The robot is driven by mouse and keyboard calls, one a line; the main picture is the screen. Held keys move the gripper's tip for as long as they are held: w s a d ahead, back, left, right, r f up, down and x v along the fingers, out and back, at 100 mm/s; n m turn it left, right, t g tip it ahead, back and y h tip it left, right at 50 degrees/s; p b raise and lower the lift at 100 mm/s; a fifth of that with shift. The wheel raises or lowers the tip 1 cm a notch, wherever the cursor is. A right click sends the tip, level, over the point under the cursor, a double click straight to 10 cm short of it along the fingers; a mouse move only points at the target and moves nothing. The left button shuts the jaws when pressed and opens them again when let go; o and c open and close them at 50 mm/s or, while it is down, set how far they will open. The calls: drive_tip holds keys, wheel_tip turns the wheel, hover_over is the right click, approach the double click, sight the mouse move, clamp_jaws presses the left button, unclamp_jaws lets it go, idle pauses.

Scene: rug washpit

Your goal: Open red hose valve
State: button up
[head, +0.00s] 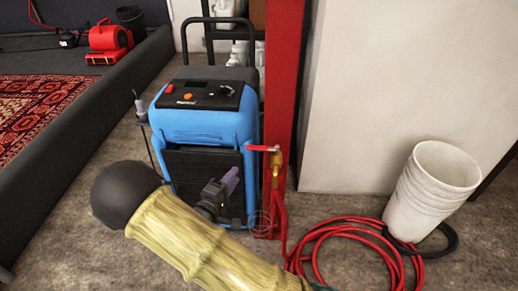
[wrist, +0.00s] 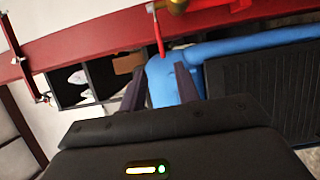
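The red valve handle (head: 262,148) is a thin lever pointing left, roughly level, from a brass valve (head: 276,168) on the red post (head: 285,75). In the wrist view the red handle (wrist: 159,33) hangs from the brass valve body (wrist: 185,5) at the top edge. My gripper (head: 234,176) is in front of the blue machine, below and left of the handle. In the wrist view my gripper (wrist: 161,67) has its two dark fingers apart with nothing held between them. The handle's tip lies just beyond the fingertips and appears apart from them.
The blue machine (head: 200,122) stands close left of the post. A coiled red hose (head: 345,235) lies on the floor at the right, beside stacked white buckets (head: 430,190). A dark-edged pit with a patterned rug (head: 45,110) and a red blower (head: 108,40) is at left.

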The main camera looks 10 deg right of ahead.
sight(255, 150)
drive_tip(key=shift+w, duration=0.1)
drive_tip(key=b+x, duration=0.3)
drive_tip(key=x, duration=1.4)
drive_tip(key=shift+w+d+b, duration=0.1)
drive_tip(key=shift+w+b, duration=0.1)
drive_tip(key=shift+b, duration=0.1)
drive_tip(key=shift+c, duration=0.4)
clamp_jaws()
